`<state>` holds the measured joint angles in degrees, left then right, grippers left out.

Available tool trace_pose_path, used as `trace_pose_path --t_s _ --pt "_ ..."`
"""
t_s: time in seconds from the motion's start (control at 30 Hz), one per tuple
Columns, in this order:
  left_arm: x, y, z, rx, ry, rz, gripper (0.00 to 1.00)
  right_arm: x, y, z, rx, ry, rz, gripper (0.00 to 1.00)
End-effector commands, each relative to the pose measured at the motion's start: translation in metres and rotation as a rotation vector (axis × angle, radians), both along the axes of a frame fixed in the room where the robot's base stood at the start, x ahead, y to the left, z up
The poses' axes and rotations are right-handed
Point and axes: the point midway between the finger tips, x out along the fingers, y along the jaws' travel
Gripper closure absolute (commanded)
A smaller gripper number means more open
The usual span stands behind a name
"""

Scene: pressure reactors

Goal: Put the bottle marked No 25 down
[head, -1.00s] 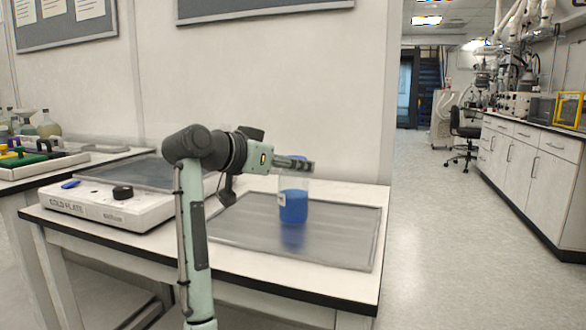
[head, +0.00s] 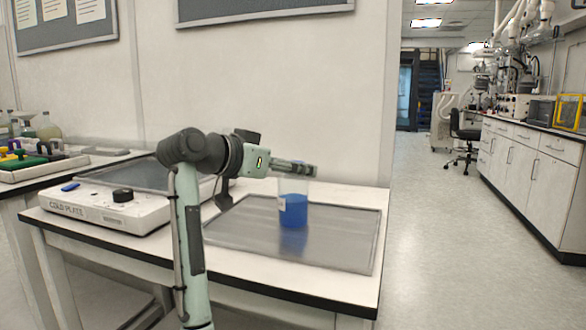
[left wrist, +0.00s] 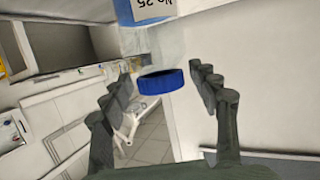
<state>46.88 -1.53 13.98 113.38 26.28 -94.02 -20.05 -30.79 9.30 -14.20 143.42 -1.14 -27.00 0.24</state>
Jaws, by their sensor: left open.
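The bottle marked No 25 (head: 293,211) is clear with blue liquid and a pale label. It stands upright on the grey metal tray (head: 345,255), its reflection just below it. My left gripper (head: 312,170) is at the height of the bottle's top and hides its cap in the head view. In the left wrist view the blue cap (left wrist: 161,80) lies between the two spread fingers (left wrist: 160,85), with gaps on both sides. The No 25 label (left wrist: 152,5) shows upside down at the top edge there. My right gripper is not in view.
A cold plate (head: 105,207) with a black knob stands left of the tray on the same white table (head: 270,278). Most of the tray around the bottle is bare. A wall rises behind the table. Another table with bottles (head: 47,127) is at the far left.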

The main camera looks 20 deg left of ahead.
Motion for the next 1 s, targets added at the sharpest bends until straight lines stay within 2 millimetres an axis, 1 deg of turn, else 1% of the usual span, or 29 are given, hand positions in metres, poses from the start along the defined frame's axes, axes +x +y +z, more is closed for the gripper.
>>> trace_pose_path --t_s 0.07,0.2,0.3,0.4,0.5,0.6,0.7,1.0 --pt "-0.011 0.007 0.005 0.001 -0.002 0.005 0.39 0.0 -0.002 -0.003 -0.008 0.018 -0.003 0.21" --pt "-0.038 0.018 0.014 0.002 -0.003 0.004 0.39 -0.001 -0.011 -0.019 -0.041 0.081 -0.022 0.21" --pt "-0.057 0.026 0.02 0.002 -0.004 0.005 0.39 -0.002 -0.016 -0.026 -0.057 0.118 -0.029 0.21" --pt "-0.074 0.033 0.025 0.003 -0.002 0.004 0.39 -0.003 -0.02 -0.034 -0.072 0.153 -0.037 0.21" --pt "-0.086 0.039 0.029 0.002 -0.001 0.004 0.39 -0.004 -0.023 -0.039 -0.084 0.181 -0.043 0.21" --pt "-0.094 0.041 0.032 0.0 -0.001 0.002 0.39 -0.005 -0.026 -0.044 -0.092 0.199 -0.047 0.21" --pt "-0.098 0.043 0.032 0.001 0.001 0.003 0.39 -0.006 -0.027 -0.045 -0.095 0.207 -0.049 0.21" --pt "-0.099 0.043 0.032 0.001 0.001 0.002 0.39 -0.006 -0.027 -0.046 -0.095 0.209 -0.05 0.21"
